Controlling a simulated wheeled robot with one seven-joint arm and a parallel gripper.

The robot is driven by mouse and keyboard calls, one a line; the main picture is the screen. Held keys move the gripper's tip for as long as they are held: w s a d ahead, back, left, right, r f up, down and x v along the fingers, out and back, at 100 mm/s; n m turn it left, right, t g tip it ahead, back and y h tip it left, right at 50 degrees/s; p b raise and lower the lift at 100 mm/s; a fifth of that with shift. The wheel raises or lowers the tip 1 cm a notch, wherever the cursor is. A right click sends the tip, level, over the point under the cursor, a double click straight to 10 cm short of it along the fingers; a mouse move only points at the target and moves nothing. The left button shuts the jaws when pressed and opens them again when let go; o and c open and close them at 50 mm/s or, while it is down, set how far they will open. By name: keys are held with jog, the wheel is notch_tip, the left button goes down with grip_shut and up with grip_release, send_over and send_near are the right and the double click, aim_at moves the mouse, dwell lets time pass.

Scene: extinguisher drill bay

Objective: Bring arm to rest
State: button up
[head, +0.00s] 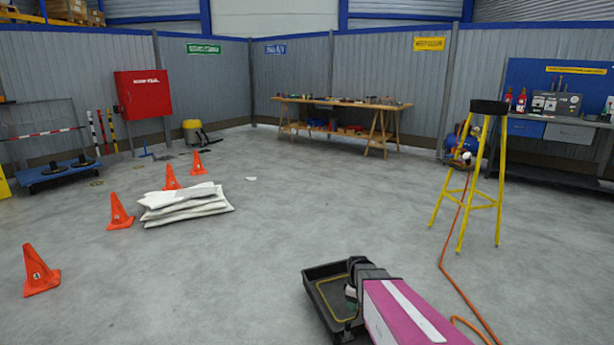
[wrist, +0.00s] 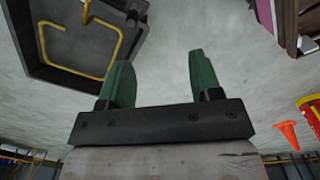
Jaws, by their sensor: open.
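My gripper shows in the wrist view (wrist: 150,82) with its two green fingers wide apart and nothing between them. Grey floor shows beyond the fingers. In the head view my arm, with a magenta link, reaches in from the bottom edge, and my gripper (head: 351,300) is small and partly hidden at its end. It appears over or beside a black tray (head: 312,283) with a yellow line inside. The tray also shows at the upper left of the wrist view (wrist: 60,78). I cannot tell the gap between gripper and tray.
Stacked white sacks (head: 185,205) lie left of centre, near several orange cones (head: 120,212). A yellow stand (head: 466,205) is at right, with an orange hose (head: 452,262) on the floor. A wooden workbench (head: 340,103) stands at the back. The middle floor is clear.

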jog(key=s+r+m, duration=1.2)
jog(key=r, duration=0.1)
jog(key=shift+s, duration=0.2)
